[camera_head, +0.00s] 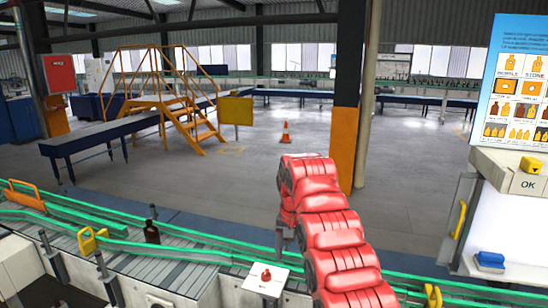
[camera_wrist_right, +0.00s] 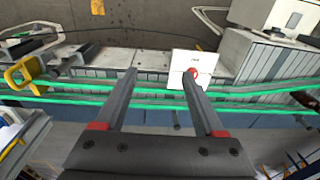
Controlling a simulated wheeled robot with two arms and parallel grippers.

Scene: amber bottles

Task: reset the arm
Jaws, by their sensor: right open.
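My right arm (camera_head: 325,225), with red padded links, rises from the lower right in the head view. My right gripper (camera_wrist_right: 160,75) is open in the right wrist view, with its two dark fingers apart and nothing between them. In the head view only a small grey part of it shows beside the arm. The fingers are seen over the conveyor, and one fingertip overlaps the white plate with a red button (camera_wrist_right: 179,62); I cannot tell the gap between them. That plate also shows in the head view (camera_head: 256,285). My left gripper is not in view.
A dark bottle (camera_head: 152,232) stands on the conveyor (camera_head: 190,256) between green rails. A sign panel (camera_head: 518,80) and a machine marked OK (camera_head: 510,172) are at the right. Yellow stairs (camera_head: 185,110) and an orange cone (camera_head: 285,132) stand farther back, with open floor around.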

